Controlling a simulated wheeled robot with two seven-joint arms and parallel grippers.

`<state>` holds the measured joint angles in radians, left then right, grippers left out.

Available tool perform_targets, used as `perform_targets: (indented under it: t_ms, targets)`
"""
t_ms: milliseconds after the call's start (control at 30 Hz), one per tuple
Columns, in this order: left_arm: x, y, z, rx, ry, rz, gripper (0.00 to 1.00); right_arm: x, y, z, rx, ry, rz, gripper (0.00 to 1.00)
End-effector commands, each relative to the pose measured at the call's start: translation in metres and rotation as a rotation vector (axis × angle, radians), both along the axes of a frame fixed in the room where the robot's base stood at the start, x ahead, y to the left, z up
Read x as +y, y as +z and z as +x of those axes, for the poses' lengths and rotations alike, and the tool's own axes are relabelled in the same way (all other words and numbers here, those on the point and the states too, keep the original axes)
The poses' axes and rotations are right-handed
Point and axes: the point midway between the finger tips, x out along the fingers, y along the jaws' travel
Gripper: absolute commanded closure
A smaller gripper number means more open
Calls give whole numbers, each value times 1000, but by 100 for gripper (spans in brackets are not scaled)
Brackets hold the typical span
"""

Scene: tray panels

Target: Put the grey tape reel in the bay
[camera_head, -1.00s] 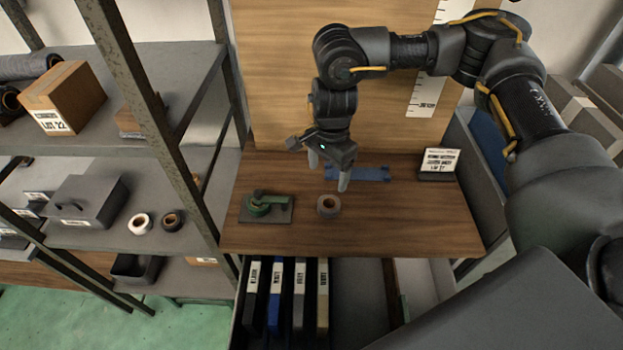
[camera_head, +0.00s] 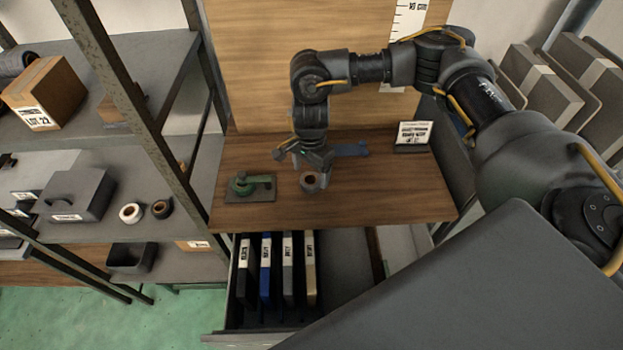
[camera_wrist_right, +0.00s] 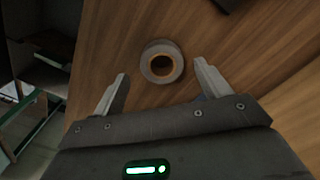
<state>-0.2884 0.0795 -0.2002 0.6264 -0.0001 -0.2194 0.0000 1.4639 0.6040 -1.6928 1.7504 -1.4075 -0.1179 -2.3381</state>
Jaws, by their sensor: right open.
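The grey tape reel (camera_head: 308,188) lies flat on the wooden bench top; in the right wrist view the reel (camera_wrist_right: 149,62) shows a brown core and an open hole. My right gripper (camera_head: 312,174) is open and empty, low over the bench at the reel. In the wrist view its fingertips (camera_wrist_right: 160,71) are spread to either side, with the reel between and slightly beyond them, not visibly touched. An open drawer (camera_head: 345,268) under the bench holds several upright labelled panels with slots between them; I cannot tell which space is the bay. My left gripper is not in view.
A green tape dispenser (camera_head: 249,186) on a dark base stands left of the reel. A blue strip (camera_head: 350,149) and a label stand (camera_head: 412,137) are behind and right. A white roll (camera_head: 131,213) and a black roll (camera_head: 161,209) lie on the left shelf. The bench's right front is clear.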

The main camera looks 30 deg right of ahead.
Motion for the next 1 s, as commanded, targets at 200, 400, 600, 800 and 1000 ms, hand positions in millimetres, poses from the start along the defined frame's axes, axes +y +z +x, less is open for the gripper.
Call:
perform_targets:
  t_ms: [200,400,600,800,1000]
  targets:
    - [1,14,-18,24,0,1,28,-1,-23,-1,0,-3,0,24]
    - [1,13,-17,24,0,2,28,-1,-27,-1,-1,-1,0,24]
    - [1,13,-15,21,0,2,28,0,-27,-1,-1,-1,0,41]
    - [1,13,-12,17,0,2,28,-1,-27,-1,-1,-2,0,67]
    - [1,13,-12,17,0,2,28,-1,-27,-1,-2,-2,1,73]
